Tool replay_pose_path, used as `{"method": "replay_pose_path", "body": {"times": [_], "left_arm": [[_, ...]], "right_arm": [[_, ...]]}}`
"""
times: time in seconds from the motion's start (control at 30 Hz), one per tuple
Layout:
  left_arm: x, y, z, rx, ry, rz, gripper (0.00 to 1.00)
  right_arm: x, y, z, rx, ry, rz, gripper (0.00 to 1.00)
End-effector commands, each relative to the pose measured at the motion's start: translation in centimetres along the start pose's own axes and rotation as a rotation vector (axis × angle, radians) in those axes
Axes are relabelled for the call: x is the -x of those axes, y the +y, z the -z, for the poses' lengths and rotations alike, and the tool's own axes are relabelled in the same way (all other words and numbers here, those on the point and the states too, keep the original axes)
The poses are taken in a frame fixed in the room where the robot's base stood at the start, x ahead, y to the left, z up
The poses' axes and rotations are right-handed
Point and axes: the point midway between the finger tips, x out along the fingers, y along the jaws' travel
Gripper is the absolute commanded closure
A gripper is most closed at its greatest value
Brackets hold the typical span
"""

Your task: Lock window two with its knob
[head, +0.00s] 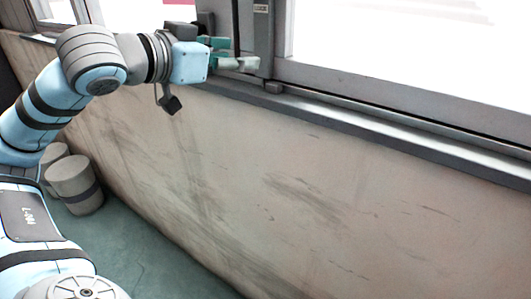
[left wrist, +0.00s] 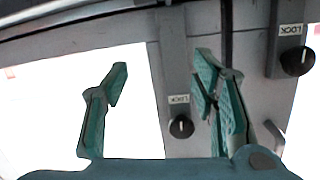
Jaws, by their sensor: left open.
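My left gripper (head: 240,55) reaches in from the left, at the window frame just above the sill. In the left wrist view, its two teal fingers (left wrist: 162,75) are spread apart with nothing held between them. A small dark round knob (left wrist: 181,127) with a LOCK label sits on a grey frame post, between the fingers in the picture and nearer the right one. A larger dark knob (left wrist: 298,61) with a LOCK label is at the right, outside the fingers. Which knob belongs to window two I cannot tell. My right gripper is not in view.
A grey window sill (head: 400,141) runs along the top of a scuffed beige wall (head: 300,190). Bright window panes (head: 390,40) stand above it. Grey cylinders (head: 75,186) stand on the green floor (head: 150,262) at the lower left. The space before the wall at right is clear.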

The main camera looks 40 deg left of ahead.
Motion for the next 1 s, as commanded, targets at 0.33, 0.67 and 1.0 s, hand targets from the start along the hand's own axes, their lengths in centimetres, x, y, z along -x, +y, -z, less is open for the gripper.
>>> {"method": "replay_pose_path", "body": {"times": [0.33, 0.67, 1.0], "left_arm": [[-5.5, 2.5, -8.4, -0.053, -0.124, -0.058, 0.47], [-8.5, 5.5, -17.3, -0.075, -0.241, -0.096, 0.47], [-9.2, 7.2, -22.9, -0.077, -0.316, -0.104, 0.47]], "right_arm": [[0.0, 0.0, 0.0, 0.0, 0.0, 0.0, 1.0], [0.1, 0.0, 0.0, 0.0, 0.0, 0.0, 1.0], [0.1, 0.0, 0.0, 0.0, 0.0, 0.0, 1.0]]}}
